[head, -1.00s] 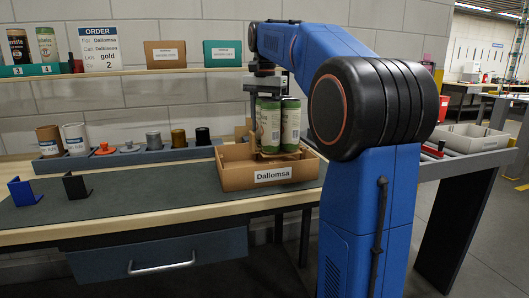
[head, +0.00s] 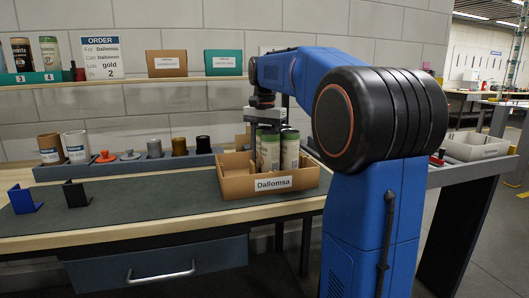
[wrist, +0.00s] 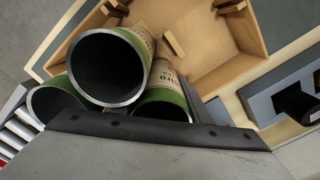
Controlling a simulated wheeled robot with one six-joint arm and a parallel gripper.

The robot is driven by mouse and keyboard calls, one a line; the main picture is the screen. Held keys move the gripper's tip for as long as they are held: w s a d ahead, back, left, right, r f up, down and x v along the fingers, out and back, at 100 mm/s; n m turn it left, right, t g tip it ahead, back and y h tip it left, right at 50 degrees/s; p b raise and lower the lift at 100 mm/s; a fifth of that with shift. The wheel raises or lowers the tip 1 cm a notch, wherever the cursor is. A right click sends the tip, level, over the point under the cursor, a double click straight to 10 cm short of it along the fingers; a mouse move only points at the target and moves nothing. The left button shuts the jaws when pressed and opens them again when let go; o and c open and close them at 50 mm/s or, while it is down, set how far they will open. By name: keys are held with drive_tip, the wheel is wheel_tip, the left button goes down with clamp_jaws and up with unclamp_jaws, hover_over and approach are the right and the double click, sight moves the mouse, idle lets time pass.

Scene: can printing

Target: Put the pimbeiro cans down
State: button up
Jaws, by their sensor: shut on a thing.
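Three pale cans with green rims, the pimbeiro cans (head: 270,150), stand close together in the cardboard box labelled Dallomsa (head: 270,184). Their lettering is too small to read in the head view. In the wrist view their open, empty tops show (wrist: 108,67), with the box wall (wrist: 235,68) beyond them. My gripper (head: 266,122) is over the box, shut on the cans; its dark edge (wrist: 150,128) lies along them in the wrist view. The cans are upright and lowered between the box walls. Their bottoms are hidden, so I cannot tell whether they touch the floor.
A blue bracket (head: 24,197) and a black bracket (head: 75,194) stand at the left. The order sign (head: 101,57) is on the shelf.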

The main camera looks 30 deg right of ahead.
drive_tip(key=o, duration=1.1)
drive_tip(key=shift+c, duration=0.2)
wheel_tip(320, 180, up, 12)
drive_tip(key=shift+r, duration=0.15)
